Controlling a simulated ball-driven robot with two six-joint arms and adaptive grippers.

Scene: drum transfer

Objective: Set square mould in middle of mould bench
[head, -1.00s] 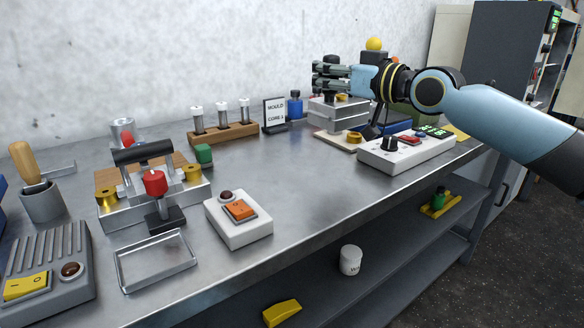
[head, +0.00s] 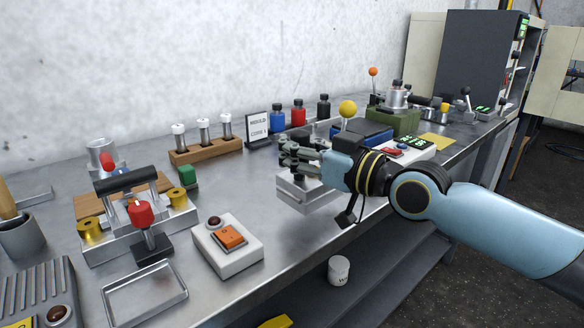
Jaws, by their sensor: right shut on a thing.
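The square mould (head: 302,197) is a silver metal block with flat, square sides. My right gripper (head: 298,157) is shut on the dark handle at its top, and the fingers hide most of that handle. The mould is level, over the clear middle of the metal mould bench (head: 240,187). I cannot tell whether its underside touches the bench or is just above it. My left gripper is not in view.
A white box with an orange switch (head: 228,243) stands left of the mould. Behind are a wooden rack of tubes (head: 206,149), a sign (head: 258,130) and several bottles (head: 298,113). A white control box (head: 412,152) is at right. The bench's front edge is close.

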